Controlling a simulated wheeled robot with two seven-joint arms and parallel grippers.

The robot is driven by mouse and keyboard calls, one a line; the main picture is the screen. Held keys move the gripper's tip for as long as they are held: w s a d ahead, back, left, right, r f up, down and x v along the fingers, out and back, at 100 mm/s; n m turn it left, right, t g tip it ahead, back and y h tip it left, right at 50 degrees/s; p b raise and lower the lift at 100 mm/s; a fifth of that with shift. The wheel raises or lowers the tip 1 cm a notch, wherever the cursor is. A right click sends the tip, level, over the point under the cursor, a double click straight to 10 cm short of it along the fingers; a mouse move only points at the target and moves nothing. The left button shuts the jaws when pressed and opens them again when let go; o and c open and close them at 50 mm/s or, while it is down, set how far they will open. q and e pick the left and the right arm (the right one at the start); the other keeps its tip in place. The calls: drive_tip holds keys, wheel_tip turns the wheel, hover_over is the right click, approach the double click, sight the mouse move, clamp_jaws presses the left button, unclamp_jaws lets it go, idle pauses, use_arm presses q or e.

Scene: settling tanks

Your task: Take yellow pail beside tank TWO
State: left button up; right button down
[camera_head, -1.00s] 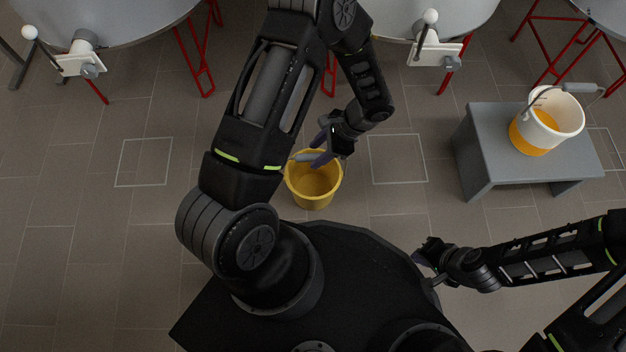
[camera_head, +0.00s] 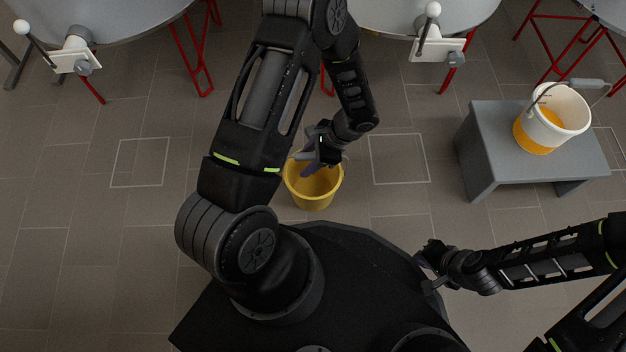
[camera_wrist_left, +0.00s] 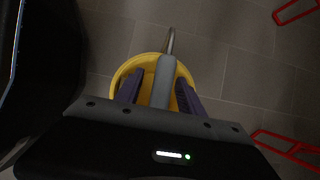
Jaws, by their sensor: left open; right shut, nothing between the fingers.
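The yellow pail (camera_head: 313,190) stands upright on the floor just in front of my base, and its inside looks empty. In the left wrist view the pail (camera_wrist_left: 122,76) lies beyond my fingers, with its grey handle grip (camera_wrist_left: 163,82) raised between them. My left gripper (camera_head: 310,168) is over the pail's far rim. Its two purple fingers (camera_wrist_left: 160,92) are open, one on each side of the handle grip; I cannot tell whether they touch it. My right gripper (camera_head: 424,262) is shut and empty, low beside my base at the right.
A grey bench (camera_head: 483,150) at the right bears a white and orange pail (camera_head: 562,112) with a raised handle. Grey tanks (camera_head: 110,18) on red legs (camera_head: 195,62) with white-knobbed valves line the back. Floor squares are outlined on both sides of the yellow pail.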

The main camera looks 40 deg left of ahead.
idle(0.4)
use_arm(q)
clamp_jaws()
idle(1.3)
